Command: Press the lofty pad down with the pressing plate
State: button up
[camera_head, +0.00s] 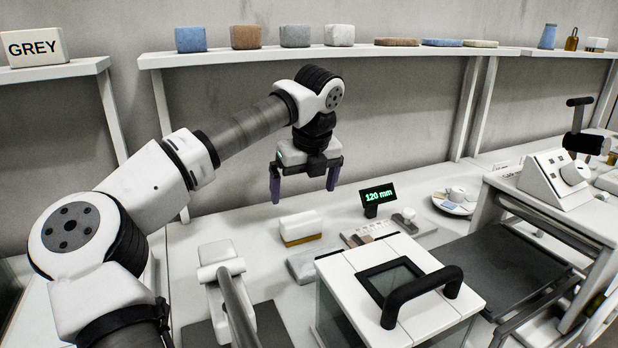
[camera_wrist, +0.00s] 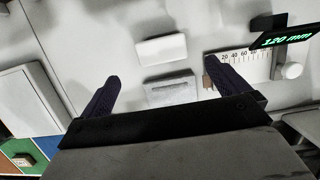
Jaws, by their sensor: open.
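My gripper (camera_head: 304,186) is open and empty, with its dark fingers pointing down above the bench. Its fingers also show in the wrist view (camera_wrist: 160,90). Below it lies a white block with a yellowish band (camera_head: 300,228). A flat light grey slab (camera_head: 303,264) lies in front of it. In the wrist view a white block (camera_wrist: 161,48) and a pale grey piece with a darker strip (camera_wrist: 170,91) lie between and beyond the fingers. No labels show which is the lofty pad or the pressing plate. Neither piece is touched by my fingers.
A display reading 120 mm (camera_head: 378,196) stands behind a scale (camera_head: 369,236). A lidded box with a black handle (camera_head: 398,290) stands in front. Thick blocks and flat pads line the shelf (camera_head: 330,56). A plate with small items (camera_head: 455,202) is at right.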

aim_at(300, 217)
jog(key=p+x, duration=0.1)
jog(key=x, duration=1.1)
jog(key=shift+s+d+p, duration=0.1)
jog(key=shift+p, duration=0.2)
jog(key=shift+c, duration=0.4)
jog(key=c, duration=1)
jog(key=o, duration=0.9)
jog(key=shift+r, duration=0.2)
jog(key=shift+r+p, duration=0.3)
jog(key=shift+r, duration=0.45)
jog(key=shift+c, duration=0.4)
jog(key=c, duration=0.8)
